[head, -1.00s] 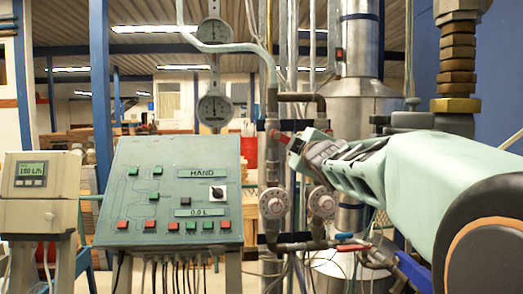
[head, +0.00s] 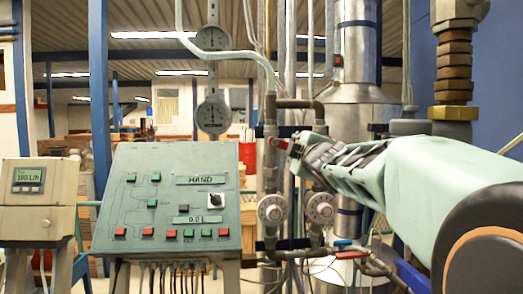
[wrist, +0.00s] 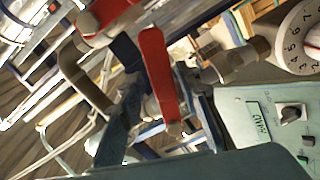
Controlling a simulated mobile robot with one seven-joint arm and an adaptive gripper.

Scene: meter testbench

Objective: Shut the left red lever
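In the head view, a small red lever (head: 278,143) shows on the left vertical pipe, at the tip of my gripper (head: 302,151). My gripper reaches in from the right, and its dark fingers overlap the space beside this lever. In the wrist view, a long red lever (wrist: 159,72) stands near the middle, and a second red part (wrist: 106,14) shows at the top. The dark teal edge along the bottom appears to be part of my gripper. I cannot tell whether the fingers touch the lever or how far apart they are.
Two round dials (head: 272,210) sit below on the pipes. A green control panel (head: 130,215) stands to the left, with a grey flow display (head: 40,195) beyond it. A lower red valve handle (head: 351,255) and a blue one are at lower right. Pipes crowd the gripper.

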